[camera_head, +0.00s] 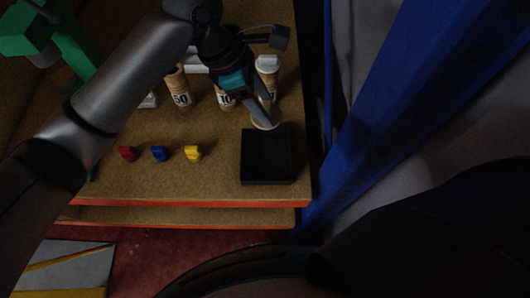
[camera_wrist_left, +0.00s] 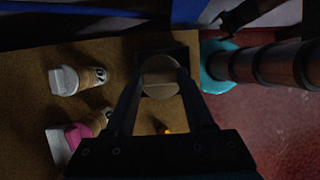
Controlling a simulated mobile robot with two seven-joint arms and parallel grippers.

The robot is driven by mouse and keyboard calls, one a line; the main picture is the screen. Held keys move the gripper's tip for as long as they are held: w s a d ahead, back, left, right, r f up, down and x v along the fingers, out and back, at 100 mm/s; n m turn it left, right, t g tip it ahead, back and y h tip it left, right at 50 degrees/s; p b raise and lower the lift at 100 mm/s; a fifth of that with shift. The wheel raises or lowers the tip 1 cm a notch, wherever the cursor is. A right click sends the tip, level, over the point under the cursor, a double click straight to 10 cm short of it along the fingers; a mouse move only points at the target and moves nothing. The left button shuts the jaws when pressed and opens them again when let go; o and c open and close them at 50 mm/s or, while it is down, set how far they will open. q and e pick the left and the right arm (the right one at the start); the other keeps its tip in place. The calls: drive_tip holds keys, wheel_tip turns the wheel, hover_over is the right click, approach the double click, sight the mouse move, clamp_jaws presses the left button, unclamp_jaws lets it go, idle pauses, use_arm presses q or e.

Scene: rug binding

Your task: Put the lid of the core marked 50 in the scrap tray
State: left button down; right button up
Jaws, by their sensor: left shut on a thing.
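My left gripper (camera_head: 263,118) is shut on a round tan lid (camera_head: 265,125) and holds it at the back edge of the black scrap tray (camera_head: 246,160). In the left wrist view the lid (camera_wrist_left: 160,77) sits between the fingertips, with the dark tray behind it. The core marked 50 (camera_head: 180,88) stands upright at the back left, with no white cap on its top. My right gripper is not in view.
The core marked 10 (camera_head: 225,99) is partly hidden behind my left gripper. A white-capped core (camera_head: 267,72) stands right of it. Red (camera_head: 127,153), blue (camera_head: 159,153) and yellow (camera_head: 193,153) small pieces lie left of the tray. The table's red front edge (camera_head: 190,203) is close to it.

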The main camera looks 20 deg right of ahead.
use_arm(q)
wheel_tip(320, 180, down, 15)
drive_tip(key=b, duration=0.4)
drive_tip(key=shift+f, duration=0.15)
wheel_tip(320, 180, down, 4)
drive_tip(key=shift+b, duration=0.65)
drive_tip(key=shift+c, duration=1.4)
unclamp_jaws()
drive_tip(key=p+v, duration=0.4)
drive_tip(key=v, duration=0.8)
